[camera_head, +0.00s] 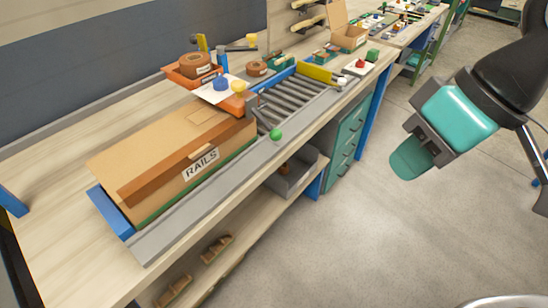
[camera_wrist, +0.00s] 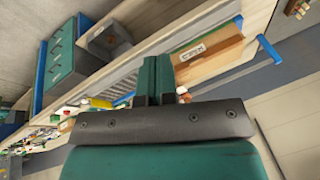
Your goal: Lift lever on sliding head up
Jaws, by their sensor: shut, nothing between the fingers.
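A dark grey sliding head (camera_head: 252,101) sits at the right end of the cardboard box on the workbench. A thin dark lever (camera_head: 265,119) slants from it down to the right and ends in a green ball knob (camera_head: 276,134), low over the grey front rail. My gripper (camera_head: 410,160) hangs over the floor aisle, well to the right of the lever and apart from it. Its teal fingers are together and empty; they also show in the wrist view (camera_wrist: 155,78). I cannot make out the lever clearly in the wrist view.
A cardboard box marked RAILS (camera_head: 165,160) lies on the bench beside the grey rail (camera_head: 190,215). An orange tray (camera_head: 182,78), a blue knob (camera_head: 221,83) and a yellow knob (camera_head: 238,86) are near the head. A roller conveyor (camera_head: 300,98) lies behind. The floor (camera_head: 340,240) before the bench is clear.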

